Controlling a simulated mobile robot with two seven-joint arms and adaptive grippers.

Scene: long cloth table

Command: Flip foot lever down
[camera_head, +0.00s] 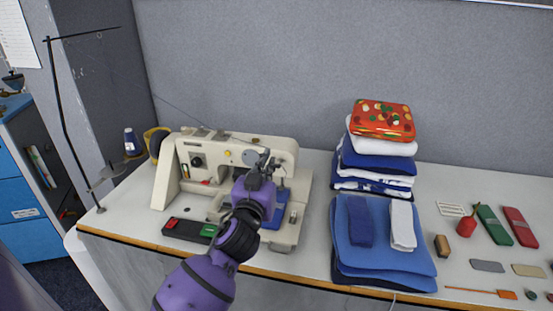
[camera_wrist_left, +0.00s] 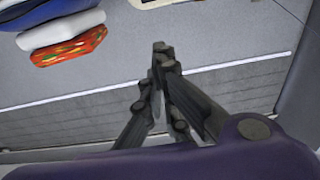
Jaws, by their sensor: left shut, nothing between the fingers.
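The cream sewing machine (camera_head: 282,149) stands at the left of the long table. My left gripper (camera_head: 265,157) is in front of the right part of the machine, near its head, with my purple forearm below it. In the left wrist view the gripper's fingertips (camera_wrist_left: 161,48) are together, with nothing between them. I cannot make out the foot lever; the gripper and wrist cover part of the machine's head in the head view. Whether the gripper touches the machine cannot be told. My right gripper is in neither view.
Folded cloths (camera_head: 378,165) are stacked right of the machine, with a blue folded pile (camera_head: 400,262) in front. A thread stand (camera_head: 66,130) and purple spool (camera_head: 132,141) are at the left. Small tools and red and green cases (camera_head: 519,227) lie at the right.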

